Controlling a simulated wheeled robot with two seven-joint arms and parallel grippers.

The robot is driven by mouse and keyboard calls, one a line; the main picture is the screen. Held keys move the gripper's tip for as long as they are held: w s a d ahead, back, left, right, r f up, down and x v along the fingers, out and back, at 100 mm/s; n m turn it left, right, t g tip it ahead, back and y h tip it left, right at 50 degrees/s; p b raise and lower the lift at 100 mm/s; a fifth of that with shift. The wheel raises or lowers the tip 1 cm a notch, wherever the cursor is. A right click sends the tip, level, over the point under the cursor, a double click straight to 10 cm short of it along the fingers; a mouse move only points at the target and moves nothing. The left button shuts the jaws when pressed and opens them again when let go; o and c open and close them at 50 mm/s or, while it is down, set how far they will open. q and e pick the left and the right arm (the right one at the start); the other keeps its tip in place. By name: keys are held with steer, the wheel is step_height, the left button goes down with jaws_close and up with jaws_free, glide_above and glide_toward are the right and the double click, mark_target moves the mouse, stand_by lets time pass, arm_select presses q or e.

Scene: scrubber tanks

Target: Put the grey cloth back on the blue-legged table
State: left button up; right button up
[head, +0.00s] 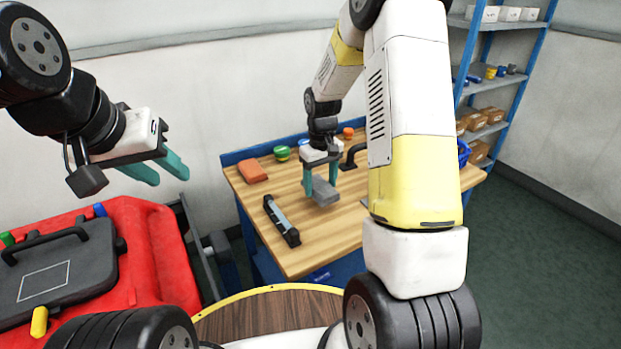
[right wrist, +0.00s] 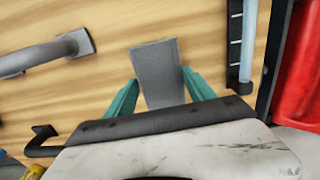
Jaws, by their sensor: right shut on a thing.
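The grey cloth (head: 325,195) is a small flat folded piece at the blue-legged table (head: 300,260), over the middle of its wooden top. My right gripper (head: 320,190) points down with its teal fingers on either side of the cloth and is shut on it. In the right wrist view the cloth (right wrist: 156,70) sticks out past the fingertips over the wood grain. I cannot tell whether it touches the tabletop. My left gripper (head: 170,178) is open and empty, raised at the left above the red machine.
On the table are a black-ended clear tube (head: 281,220), an orange-red block (head: 252,171), a green round item (head: 282,153) and a dark handle (head: 352,155). A red scrubber machine (head: 165,250) stands left. A blue shelf (head: 490,80) stands behind right. Bare wood surrounds the cloth.

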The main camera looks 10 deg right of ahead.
mark_target(320, 186)
steer(key=shift+s+f, duration=0.1)
steer(key=shift+f, duration=1.5)
steer(key=shift+f, duration=0.2)
steer(key=o, duration=1.3)
steer(key=shift+r, duration=0.1)
step_height(320, 186, up, 12)
steer(key=shift+r, duration=0.2)
steer(key=s+r+m+t, duration=0.1)
steer(key=s+r+t, duration=0.1)
steer(key=s+r, duration=0.3)
steer(key=s+a+r+m+t+y, duration=0.1)
steer(key=s+r, duration=0.4)
steer(key=s, duration=0.6)
steer(key=s+a+r+m+t+y, duration=0.1)
steer(key=s+r+t, duration=0.2)
steer(key=s+r, duration=0.2)
steer(key=shift+s+a+r, duration=0.1)
steer(key=shift+s+r, duration=0.1)
steer(key=shift+s, duration=0.6)
steer(key=shift+s+r, duration=0.2)
steer(key=shift+s, duration=0.6)
